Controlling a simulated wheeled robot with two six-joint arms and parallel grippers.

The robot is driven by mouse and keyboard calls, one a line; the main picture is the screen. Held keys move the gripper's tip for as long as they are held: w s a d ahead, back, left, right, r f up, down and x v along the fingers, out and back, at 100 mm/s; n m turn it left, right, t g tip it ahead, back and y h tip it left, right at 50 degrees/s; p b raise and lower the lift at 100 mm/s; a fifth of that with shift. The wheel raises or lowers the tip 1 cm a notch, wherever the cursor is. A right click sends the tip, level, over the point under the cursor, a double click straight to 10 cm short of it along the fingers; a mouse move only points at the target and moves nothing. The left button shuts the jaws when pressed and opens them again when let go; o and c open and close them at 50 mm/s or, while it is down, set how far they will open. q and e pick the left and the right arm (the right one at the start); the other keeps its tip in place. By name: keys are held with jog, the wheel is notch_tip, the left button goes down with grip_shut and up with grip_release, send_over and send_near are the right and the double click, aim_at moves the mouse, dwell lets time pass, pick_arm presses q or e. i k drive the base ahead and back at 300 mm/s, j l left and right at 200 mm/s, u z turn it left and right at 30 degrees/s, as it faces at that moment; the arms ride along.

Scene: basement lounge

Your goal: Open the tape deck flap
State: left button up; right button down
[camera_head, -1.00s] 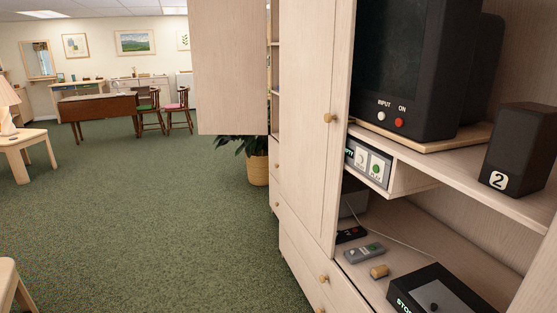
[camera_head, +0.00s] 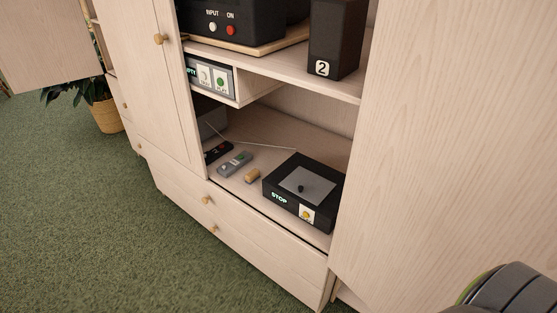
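The tape deck (camera_head: 281,198) is a black box with a lit "STOP" display and a yellow button on its front. It stands on the lower shelf of the pale wood cabinet, near the right side. Its flap (camera_head: 308,185) is a grey panel on top with a small dark knob, and it looks closed. A rounded dark grey and green part at the bottom right corner looks like part of my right arm. Neither of my grippers shows in this view.
A small wooden knob-like piece (camera_head: 252,176), a grey remote (camera_head: 235,164) and a dark remote (camera_head: 218,151) lie left of the deck. A speaker marked 2 (camera_head: 336,40) stands above. A cabinet door panel (camera_head: 450,130) fills the right. Green carpet (camera_head: 90,220) is clear at left.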

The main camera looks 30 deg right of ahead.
aim_at(312, 187)
jog(key=z, duration=1.2)
